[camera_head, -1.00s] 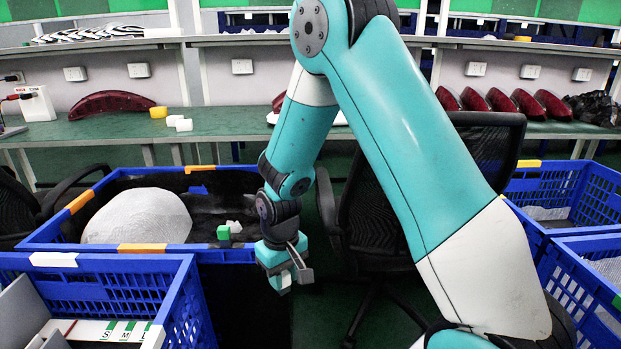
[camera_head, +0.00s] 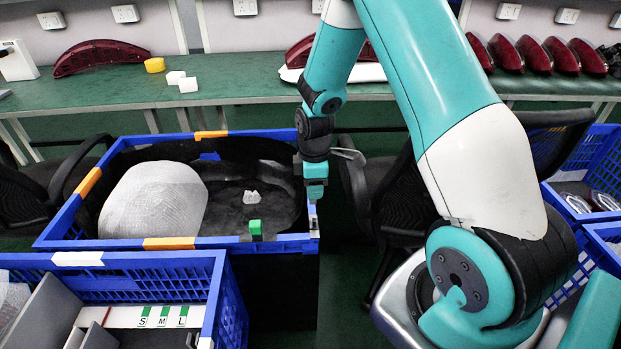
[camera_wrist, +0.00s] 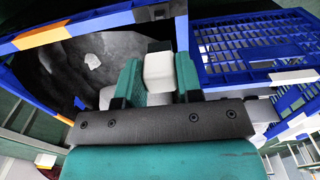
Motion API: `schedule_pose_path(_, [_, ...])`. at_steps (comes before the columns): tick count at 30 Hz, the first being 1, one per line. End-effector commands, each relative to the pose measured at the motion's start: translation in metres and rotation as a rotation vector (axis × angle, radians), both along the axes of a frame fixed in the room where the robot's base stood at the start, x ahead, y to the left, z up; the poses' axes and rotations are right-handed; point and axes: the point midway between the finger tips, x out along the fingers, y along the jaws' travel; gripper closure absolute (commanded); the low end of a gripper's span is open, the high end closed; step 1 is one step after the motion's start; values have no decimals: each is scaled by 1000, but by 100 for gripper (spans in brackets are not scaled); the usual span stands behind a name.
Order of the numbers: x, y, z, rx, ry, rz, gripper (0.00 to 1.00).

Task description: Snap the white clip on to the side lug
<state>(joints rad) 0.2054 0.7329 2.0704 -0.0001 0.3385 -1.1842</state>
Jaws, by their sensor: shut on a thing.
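My gripper (camera_head: 314,202) points down at the front right corner of the black-lined blue crate (camera_head: 110,243). Its teal fingers are shut on the white clip (camera_wrist: 159,72), a blocky white piece between them in the wrist view. In the head view only a small pale bit of the clip shows below the fingers, close to the crate's right rim. I cannot tell whether it touches the rim. The side lug cannot be made out. A green clip (camera_head: 255,229) sits on the crate's front rim, left of my gripper.
The crate holds a large whitish wrapped bundle (camera_head: 152,200) and a small pale block (camera_head: 251,197). A nearer blue crate (camera_head: 130,277) stands at the front left. A black chair (camera_head: 385,195) is close right of my gripper. The green bench (camera_head: 240,90) runs behind.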

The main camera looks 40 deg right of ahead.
Motion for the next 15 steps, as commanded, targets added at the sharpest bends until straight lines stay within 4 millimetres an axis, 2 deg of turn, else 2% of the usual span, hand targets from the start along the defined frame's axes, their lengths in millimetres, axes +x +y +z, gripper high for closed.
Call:
schedule_pose_path(8, [-1, -3, 1, 1, 1, -5, 92])
schedule_pose_path(15, [-1, -1, -22, 1, 1, -3, 92])
